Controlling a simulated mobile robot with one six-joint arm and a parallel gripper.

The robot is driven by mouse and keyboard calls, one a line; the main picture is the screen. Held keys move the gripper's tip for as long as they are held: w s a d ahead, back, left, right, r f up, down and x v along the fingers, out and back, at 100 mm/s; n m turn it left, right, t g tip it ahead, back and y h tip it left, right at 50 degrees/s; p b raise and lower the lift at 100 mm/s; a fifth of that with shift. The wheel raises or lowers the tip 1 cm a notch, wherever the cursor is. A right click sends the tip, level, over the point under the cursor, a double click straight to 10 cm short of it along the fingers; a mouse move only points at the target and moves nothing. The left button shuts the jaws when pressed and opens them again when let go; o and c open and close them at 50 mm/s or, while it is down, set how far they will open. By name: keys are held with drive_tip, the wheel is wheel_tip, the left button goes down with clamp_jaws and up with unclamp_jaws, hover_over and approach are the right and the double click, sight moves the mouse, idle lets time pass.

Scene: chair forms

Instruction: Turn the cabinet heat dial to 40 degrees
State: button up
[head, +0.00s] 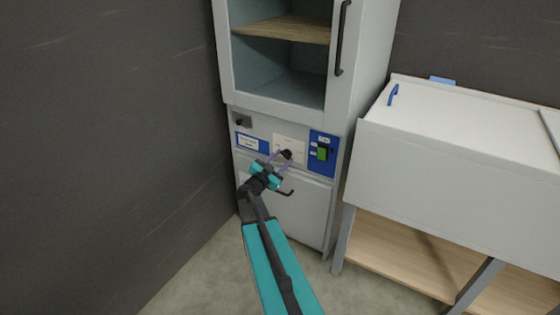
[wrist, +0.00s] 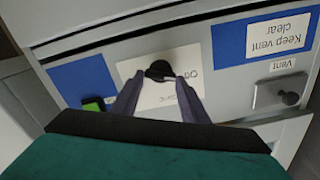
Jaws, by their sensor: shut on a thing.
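The white cabinet (head: 231,75) stands against the dark wall in the head view, with a control panel below its glazed door. The black heat dial (head: 287,154) sits on a white label plate in the middle of that panel. In the wrist view the dial (wrist: 159,70) shows between the fingertips, seen upside down. My gripper (head: 282,157) reaches the panel from below, and it also shows in the wrist view (wrist: 158,78). Its fingers are shut on the dial. The plate's markings are partly hidden by the fingers, and I cannot read the dial's setting.
A green switch (head: 322,153) sits on a blue plate right of the dial. A vent knob (head: 240,122) is at the panel's left, by a "Keep vent clear" label (wrist: 281,38). A black handle (head: 288,192) juts out below. A white chest (head: 450,150) stands close on the right.

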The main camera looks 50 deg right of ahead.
drive_tip(key=shift+d, duration=0.2)
drive_tip(key=m, duration=0.2)
drive_tip(key=m+b, duration=0.1)
drive_tip(key=m, duration=0.3)
drive_tip(key=shift+s+d+f+b, duration=0.15)
drive_tip(key=shift+s+b, duration=0.1)
drive_tip(key=shift+b, duration=0.15)
drive_tip(key=m+b, duration=0.2)
drive_tip(key=m, duration=0.2)
drive_tip(key=shift+f, duration=0.1)
drive_tip(key=m+b, duration=0.2)
drive_tip(key=m, duration=0.1)
drive_tip(key=shift+s+f+m, duration=0.1)
drive_tip(key=shift+m, duration=0.2)
drive_tip(key=m+b, duration=0.2)
drive_tip(key=m, duration=0.1)
drive_tip(key=shift+f+m+b, duration=0.15)
drive_tip(key=shift+m+b, duration=4.35)
drive_tip(key=shift+m, duration=1.1)
